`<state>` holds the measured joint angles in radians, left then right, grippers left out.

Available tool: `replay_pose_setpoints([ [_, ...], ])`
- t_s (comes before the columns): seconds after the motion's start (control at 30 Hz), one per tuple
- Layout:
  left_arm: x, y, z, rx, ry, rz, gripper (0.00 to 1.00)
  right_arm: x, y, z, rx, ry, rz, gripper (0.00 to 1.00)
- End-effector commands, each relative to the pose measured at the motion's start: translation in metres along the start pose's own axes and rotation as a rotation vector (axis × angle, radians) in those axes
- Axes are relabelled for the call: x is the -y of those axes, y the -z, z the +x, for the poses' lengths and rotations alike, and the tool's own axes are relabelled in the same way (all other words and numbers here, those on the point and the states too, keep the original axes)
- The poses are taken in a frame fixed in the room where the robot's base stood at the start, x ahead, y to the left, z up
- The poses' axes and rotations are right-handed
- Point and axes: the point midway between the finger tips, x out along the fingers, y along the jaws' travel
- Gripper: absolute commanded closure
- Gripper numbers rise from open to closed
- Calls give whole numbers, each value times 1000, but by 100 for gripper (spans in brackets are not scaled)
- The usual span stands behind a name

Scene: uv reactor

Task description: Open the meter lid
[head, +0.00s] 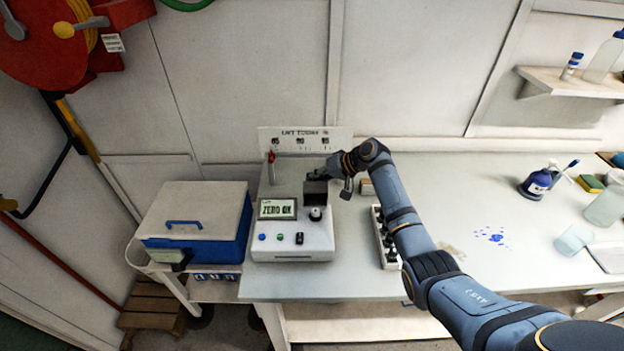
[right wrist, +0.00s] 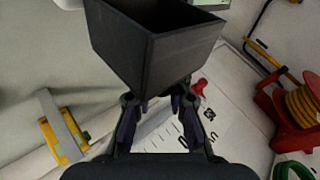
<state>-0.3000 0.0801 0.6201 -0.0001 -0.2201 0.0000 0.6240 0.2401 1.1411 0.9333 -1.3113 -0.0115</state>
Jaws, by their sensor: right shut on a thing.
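The white meter (head: 291,243) stands near the left end of the bench, its display reading "ZERO OK". The dark lid (head: 315,192) is at its back right, behind a black knob. In the right wrist view the lid (right wrist: 145,55) is a dark box shape with its hollow side showing. My right gripper (head: 323,176) reaches over from the right and is shut on the lid, at the edge nearest the fingers (right wrist: 160,104). The fingertips are partly hidden by the lid. My left gripper is not in view.
A blue box with a white top (head: 195,212) stands left of the meter. A white marked panel (head: 305,139) and a red-tipped stick (head: 271,167) are behind it. A rack (head: 384,240) lies to the right under my arm. The bench front is clear.

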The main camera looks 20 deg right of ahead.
Motion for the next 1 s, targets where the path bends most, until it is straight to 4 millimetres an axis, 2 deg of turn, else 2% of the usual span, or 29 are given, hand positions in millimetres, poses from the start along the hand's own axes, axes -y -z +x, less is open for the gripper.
replay_pose_setpoints([
  [0.37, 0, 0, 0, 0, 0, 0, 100, -3, 4, -3, -9, -11, -3, 100],
  [0.4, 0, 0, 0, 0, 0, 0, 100, -3, 4, -3, -9, -11, -3, 83],
  [0.57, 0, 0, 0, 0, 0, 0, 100, -3, 2, -3, -6, -8, -2, 61],
  [0.87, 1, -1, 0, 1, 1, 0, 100, -2, 1, -2, -2, -4, -1, 60],
  [1.0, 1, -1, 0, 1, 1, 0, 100, -3, 1, -17, -4, -6, -1, 60],
])
